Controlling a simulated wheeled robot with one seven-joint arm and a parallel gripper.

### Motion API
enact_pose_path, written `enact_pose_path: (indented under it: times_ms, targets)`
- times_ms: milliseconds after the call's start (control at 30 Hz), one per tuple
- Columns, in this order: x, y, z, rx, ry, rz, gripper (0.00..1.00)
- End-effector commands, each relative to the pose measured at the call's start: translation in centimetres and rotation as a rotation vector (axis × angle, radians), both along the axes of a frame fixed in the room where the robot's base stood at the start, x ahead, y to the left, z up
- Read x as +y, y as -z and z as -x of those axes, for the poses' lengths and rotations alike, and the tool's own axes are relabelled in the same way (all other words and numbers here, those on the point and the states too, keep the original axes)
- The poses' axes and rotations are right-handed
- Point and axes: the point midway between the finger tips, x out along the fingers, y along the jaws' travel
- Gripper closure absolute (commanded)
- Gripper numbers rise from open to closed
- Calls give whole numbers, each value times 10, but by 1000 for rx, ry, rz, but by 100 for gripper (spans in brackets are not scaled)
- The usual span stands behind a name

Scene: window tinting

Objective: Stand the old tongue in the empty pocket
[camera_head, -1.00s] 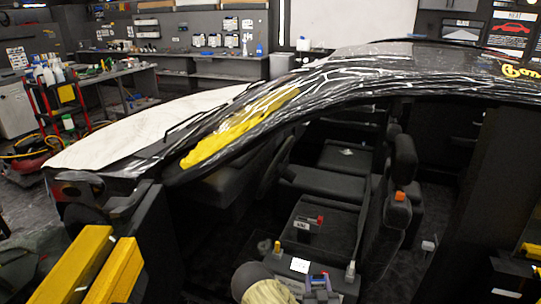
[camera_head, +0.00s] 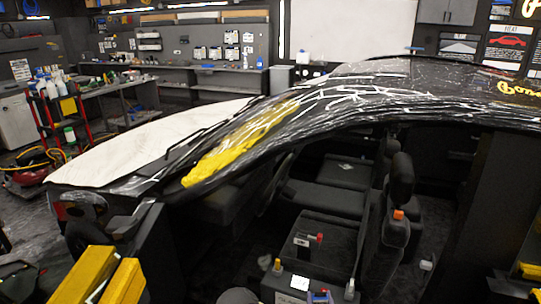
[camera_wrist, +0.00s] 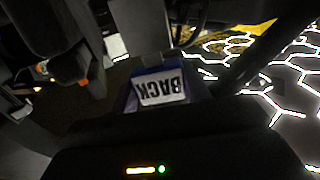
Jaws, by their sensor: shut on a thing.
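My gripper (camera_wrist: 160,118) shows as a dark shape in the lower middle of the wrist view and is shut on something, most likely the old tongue. The held thing is hard to make out against the dark gripper. A small blue thing (camera_head: 319,297) shows at the bottom edge of the head view, mostly cut off. I cannot make out the empty pocket.
The open car cabin lies ahead, with a dark seat (camera_head: 398,205) bearing an orange part. The wrapped roof edge (camera_head: 300,125) arches above. Yellow bars (camera_head: 100,280) show at lower left.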

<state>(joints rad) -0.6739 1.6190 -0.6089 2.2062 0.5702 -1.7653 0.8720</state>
Motion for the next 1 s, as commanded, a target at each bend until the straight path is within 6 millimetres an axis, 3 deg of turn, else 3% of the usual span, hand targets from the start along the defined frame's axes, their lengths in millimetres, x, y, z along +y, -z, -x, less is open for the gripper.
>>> enact_pose_path:
  times_ms: [133, 467, 800, 1000]
  targets:
    - [1, -10, 12, -9, -4, 5, 76]
    - [0, -11, 14, -12, -3, 1, 76]
    - [0, 38, 52, -8, -3, 1, 76]
    - [0, 43, 57, -13, -3, 2, 76]
